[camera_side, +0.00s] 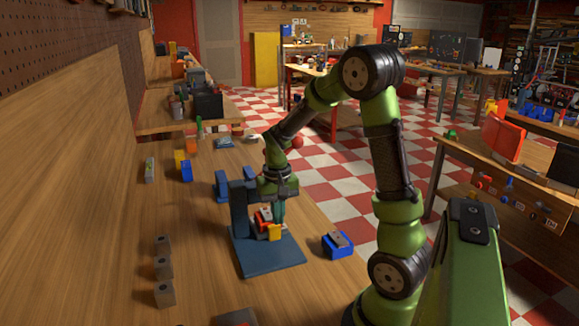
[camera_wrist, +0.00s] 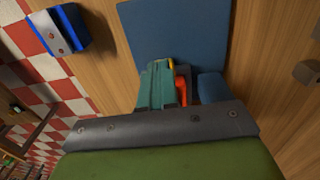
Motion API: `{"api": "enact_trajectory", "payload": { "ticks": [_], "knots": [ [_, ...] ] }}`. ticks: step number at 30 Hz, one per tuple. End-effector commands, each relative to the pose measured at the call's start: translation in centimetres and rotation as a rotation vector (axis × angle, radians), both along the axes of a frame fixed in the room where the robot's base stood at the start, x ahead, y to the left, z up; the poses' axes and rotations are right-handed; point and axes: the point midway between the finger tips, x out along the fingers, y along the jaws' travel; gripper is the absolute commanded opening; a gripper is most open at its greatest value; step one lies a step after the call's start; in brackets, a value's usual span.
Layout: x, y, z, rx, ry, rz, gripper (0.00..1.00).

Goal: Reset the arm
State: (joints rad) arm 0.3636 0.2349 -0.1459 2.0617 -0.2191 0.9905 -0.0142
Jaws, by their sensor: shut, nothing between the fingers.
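My gripper (camera_side: 280,212) points down over a dark blue stand (camera_side: 270,258), close beside its upright post. Its teal fingers (camera_wrist: 156,86) are shut and look empty in the wrist view. Red-orange parts (camera_side: 263,220) and a yellow block (camera_side: 274,232) sit on the stand right by the fingertips. In the wrist view an orange piece (camera_wrist: 182,88) shows just right of the fingers, and a bit of yellow (camera_wrist: 171,63) shows past their tips. The fingers partly hide these parts, and I cannot tell whether they touch them.
A blue block with a grey top (camera_side: 338,244) lies right of the stand, near the table edge. Several grey metal blocks (camera_side: 163,268) stand in a row at left. Blue and yellow items (camera_side: 184,168) lie farther back. The wooden table left of the stand has bare room.

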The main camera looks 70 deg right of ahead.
Motion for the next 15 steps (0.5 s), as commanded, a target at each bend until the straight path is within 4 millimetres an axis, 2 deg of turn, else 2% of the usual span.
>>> {"api": "enact_trajectory", "payload": {
  "ticks": [6,15],
  "knots": [
    [0.01,0.01,0.81,0.0,0.0,-0.001,0.0],
    [-0.31,0.45,0.4,0.011,0.0,-0.005,0.0]
  ]
}}
